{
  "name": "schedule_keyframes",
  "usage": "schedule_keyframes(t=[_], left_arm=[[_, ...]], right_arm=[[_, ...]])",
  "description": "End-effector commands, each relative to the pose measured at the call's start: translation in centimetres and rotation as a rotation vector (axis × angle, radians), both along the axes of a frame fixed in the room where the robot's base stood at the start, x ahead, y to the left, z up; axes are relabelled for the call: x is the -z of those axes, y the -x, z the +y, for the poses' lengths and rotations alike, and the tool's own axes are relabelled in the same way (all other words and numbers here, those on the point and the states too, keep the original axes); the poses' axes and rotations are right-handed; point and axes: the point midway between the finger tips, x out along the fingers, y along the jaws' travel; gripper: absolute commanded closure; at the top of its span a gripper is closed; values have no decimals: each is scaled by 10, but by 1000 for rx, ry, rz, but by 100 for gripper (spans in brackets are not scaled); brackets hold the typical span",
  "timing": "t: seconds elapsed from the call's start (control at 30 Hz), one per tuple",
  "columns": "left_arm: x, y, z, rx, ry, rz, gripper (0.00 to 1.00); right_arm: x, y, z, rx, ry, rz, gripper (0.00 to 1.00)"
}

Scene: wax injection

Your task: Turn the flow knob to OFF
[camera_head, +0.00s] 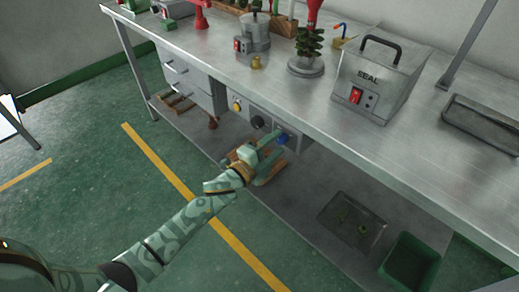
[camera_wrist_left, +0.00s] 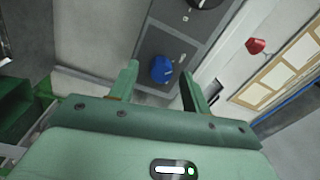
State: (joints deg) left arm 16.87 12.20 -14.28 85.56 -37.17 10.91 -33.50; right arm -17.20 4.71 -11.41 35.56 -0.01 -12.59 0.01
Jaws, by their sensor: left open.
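A blue knob (camera_head: 283,139), which I take to be the flow knob, sits on the grey control panel under the bench's front edge. In the left wrist view the blue knob (camera_wrist_left: 162,69) appears between my fingertips, on a dark grey panel (camera_wrist_left: 168,44) with small markings that I cannot read. My left gripper (camera_head: 279,150) is open and empty, close in front of the knob; its fingers also show in the wrist view (camera_wrist_left: 159,74). Whether a finger touches the knob I cannot tell. My right gripper is out of view.
A black knob (camera_head: 257,122) and a yellow button (camera_head: 237,106) sit left of the blue knob. The steel bench top (camera_head: 300,90) overhangs the panel. A SEAL machine (camera_head: 378,80) stands on it. A green bin (camera_head: 409,264) stands at lower right. The floor in front is clear.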

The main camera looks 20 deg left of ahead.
Motion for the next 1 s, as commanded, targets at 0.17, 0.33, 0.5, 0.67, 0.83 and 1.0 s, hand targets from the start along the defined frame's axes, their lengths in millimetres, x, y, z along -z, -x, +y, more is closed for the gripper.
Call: schedule_keyframes(t=[0.17,0.33,0.5,0.67,0.83,1.0], left_arm=[[-1,32,12,-1,-1,1,52],[0,77,28,-2,0,1,52],[4,116,42,-2,-1,2,52],[6,139,51,-2,-1,2,52],[7,148,54,-1,0,1,52],[7,149,54,-1,-1,1,52]], right_arm=[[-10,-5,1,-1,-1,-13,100],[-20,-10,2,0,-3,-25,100],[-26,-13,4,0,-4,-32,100],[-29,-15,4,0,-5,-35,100],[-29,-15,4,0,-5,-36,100],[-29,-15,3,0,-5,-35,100]])
